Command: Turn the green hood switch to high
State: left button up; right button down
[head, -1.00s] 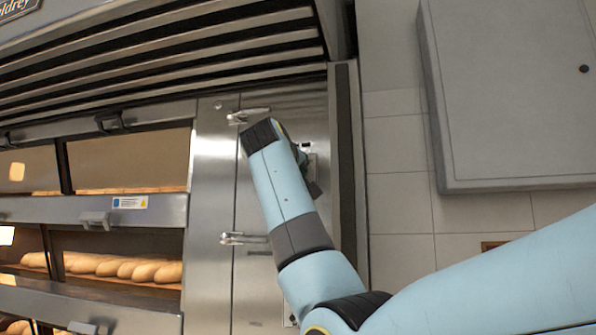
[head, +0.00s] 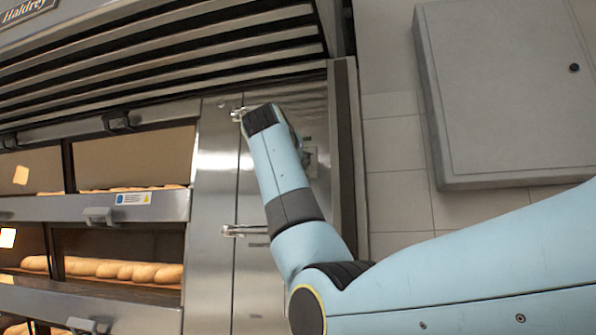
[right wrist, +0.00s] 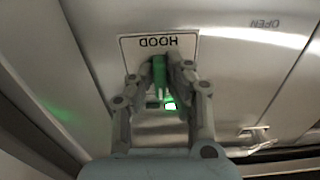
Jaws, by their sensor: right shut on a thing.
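The green hood switch (right wrist: 159,78) shows in the right wrist view, on a plate (right wrist: 182,45) lettered HOOD, which appears upside down. My right gripper (right wrist: 160,66) is shut on the switch, with a finger on each side of it. A bright green-white light (right wrist: 171,105) glows close to the switch, between the fingers. In the head view the hood plate (head: 311,161) shows only in part beside my right arm, which hides the switch and the gripper's fingertips. My left gripper is in neither view.
The steel panel carries two latch handles, the lower one (head: 243,231) clear of my arm. Oven decks with bread (head: 125,270) stand at left, under a slatted hood (head: 160,60). A grey wall cabinet (head: 505,95) juts out at upper right.

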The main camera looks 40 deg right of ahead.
jog(key=shift+w+a+m+b, duration=0.1)
jog(key=shift+m+b, duration=0.75)
jog(key=shift+m, duration=1.25)
jog(key=shift+w+a+m+b, duration=0.1)
jog(key=shift+m+b, duration=0.7)
jog(key=shift+m, duration=1.3)
jog(key=c, duration=1.3)
grip_release()
jog(key=shift+c, duration=0.2)
jog(key=shift+s, duration=0.1)
jog(key=v, duration=1.1)
jog(key=shift+s+a, duration=0.3)
